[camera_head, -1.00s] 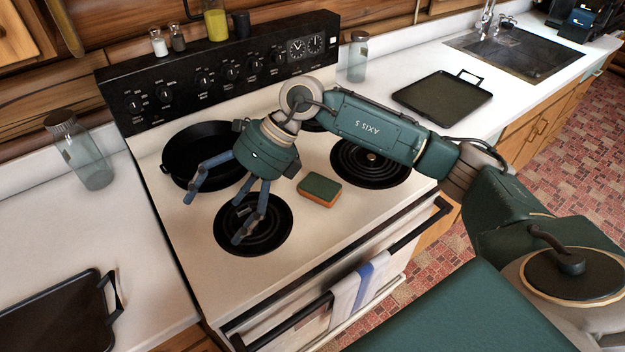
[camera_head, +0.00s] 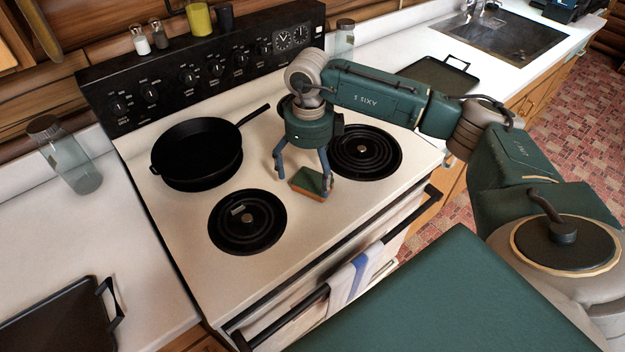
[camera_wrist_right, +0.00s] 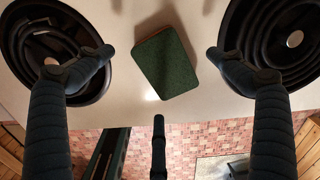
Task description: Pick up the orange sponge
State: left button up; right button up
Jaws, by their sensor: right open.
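The sponge (camera_head: 308,182) has a green top and an orange lower layer. It lies on the white stovetop between the two front burners. My right gripper (camera_head: 303,180) is open and points down over the sponge, with a finger on either side of it. In the right wrist view the sponge (camera_wrist_right: 165,63) shows its green face, slightly turned, in the gap between the spread fingers, which do not touch it there. My left gripper does not show.
A black frying pan (camera_head: 197,154) stands on the back left burner. The front left burner (camera_head: 247,222) holds a small grey piece. The front right burner (camera_head: 365,151) is bare. A towel (camera_head: 352,278) hangs on the oven handle. Glass jars and dark trays stand on the counters.

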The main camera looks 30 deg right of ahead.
jog(key=shift+s+a+f+p, duration=0.15)
jog(key=shift+f+p, duration=0.1)
jog(key=shift+f, duration=0.35)
jog(key=shift+s+f+p, duration=0.15)
jog(key=shift+f+p, duration=0.1)
jog(key=shift+f, duration=0.35)
jog(key=shift+w+f, duration=0.1)
jog(key=shift+f, duration=0.5)
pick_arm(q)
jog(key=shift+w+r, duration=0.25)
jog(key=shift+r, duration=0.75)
pick_arm(e)
jog(key=c, duration=0.8)
jog(key=shift+c, duration=0.4)
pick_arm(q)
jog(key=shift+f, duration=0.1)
pick_arm(e)
jog(key=shift+r, duration=0.2)
notch_tip(320, 180, up, 12)
jog(key=b, duration=0.4)
notch_tip(320, 180, up, 8)
send_over(310, 183)
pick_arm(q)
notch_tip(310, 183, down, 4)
pick_arm(e)
jog(key=shift+f, duration=0.1)
jog(key=shift+c, duration=0.2)
